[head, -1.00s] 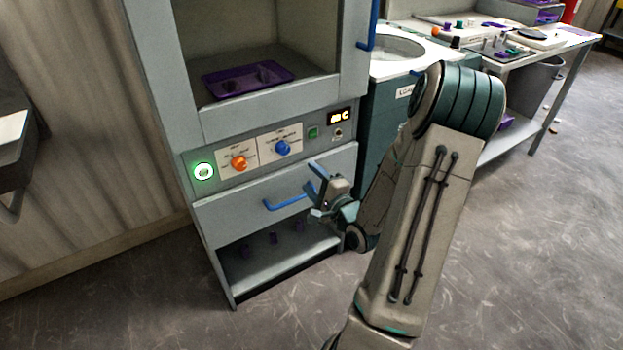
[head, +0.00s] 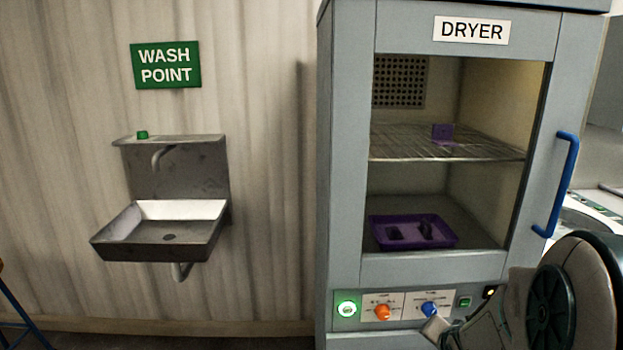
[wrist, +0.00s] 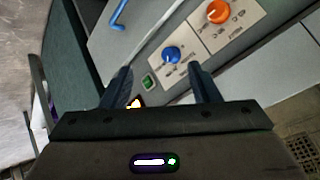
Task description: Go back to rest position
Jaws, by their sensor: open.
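My gripper (wrist: 162,82) shows in the wrist view with its two dark fingers apart and nothing between them. It faces the dryer's control panel, with the blue knob (wrist: 171,54) and the orange knob (wrist: 217,11) beyond the fingertips. I cannot tell the exact gap to the panel. In the head view my arm fills the lower right corner in front of the dryer (head: 346,200), and the gripper is not clearly seen there. The dryer door is shut, with a blue handle (head: 562,185) on its right.
Inside the dryer, a purple tray (head: 414,220) with dark pieces lies on the floor and a purple piece (head: 442,132) sits on the wire rack (head: 400,148). A wash basin (head: 165,240) hangs on the wall at left. The wall between basin and dryer is clear.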

